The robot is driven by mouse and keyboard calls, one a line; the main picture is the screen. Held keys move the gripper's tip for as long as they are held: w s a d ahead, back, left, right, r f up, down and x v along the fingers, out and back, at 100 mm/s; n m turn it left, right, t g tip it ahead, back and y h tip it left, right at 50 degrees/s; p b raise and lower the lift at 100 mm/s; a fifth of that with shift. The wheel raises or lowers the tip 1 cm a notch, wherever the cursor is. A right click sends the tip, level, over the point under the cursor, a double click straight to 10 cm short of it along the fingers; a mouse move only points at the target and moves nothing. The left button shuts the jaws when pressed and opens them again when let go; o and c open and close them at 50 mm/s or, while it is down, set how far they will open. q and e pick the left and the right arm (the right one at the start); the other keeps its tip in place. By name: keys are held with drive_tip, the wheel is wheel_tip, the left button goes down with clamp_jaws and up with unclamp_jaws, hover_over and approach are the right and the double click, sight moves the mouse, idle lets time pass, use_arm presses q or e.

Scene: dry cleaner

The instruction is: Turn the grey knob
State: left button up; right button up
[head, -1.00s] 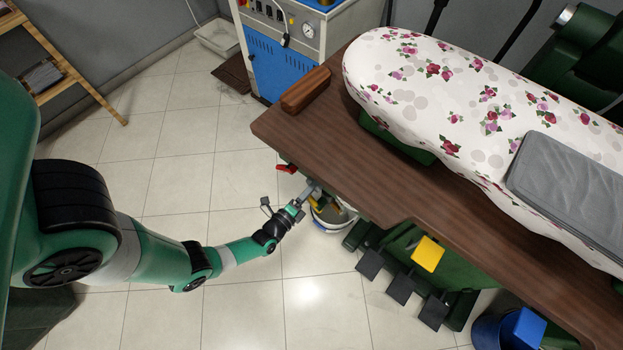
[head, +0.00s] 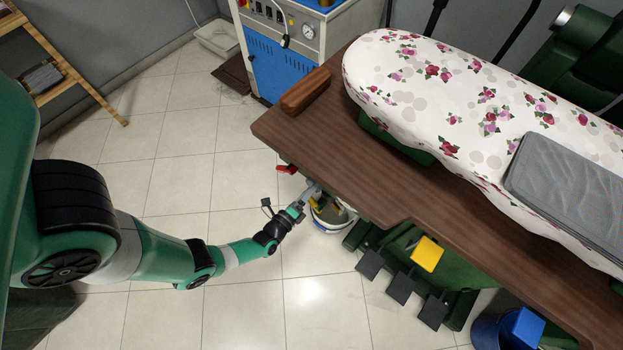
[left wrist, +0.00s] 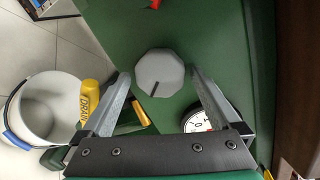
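The grey knob (left wrist: 159,74) is on a green panel (left wrist: 208,30) in the left wrist view. It is many-sided, with a dark pointer mark toward its lower edge. My left gripper (left wrist: 158,76) is open, with one finger on each side of the knob and a visible gap on both sides. In the head view my left gripper (head: 312,192) is at the edge of the brown table, and the knob is not clearly visible there. My right gripper is not in view.
A yellow drain handle (left wrist: 90,103) and a round gauge (left wrist: 197,118) are close to the fingers. A white bucket (left wrist: 48,107) stands at left. The brown table (head: 330,130) overhangs this area. A red handle (head: 287,169) is nearby. Open tiled floor (head: 180,150) lies left.

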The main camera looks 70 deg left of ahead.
use_arm(q)
drive_tip(key=p+v, duration=0.3)
drive_tip(key=v, duration=0.8)
drive_tip(key=shift+s+p, duration=0.3)
drive_tip(key=shift+p, duration=0.1)
drive_tip(key=shift+d, duration=0.1)
idle(0.3)
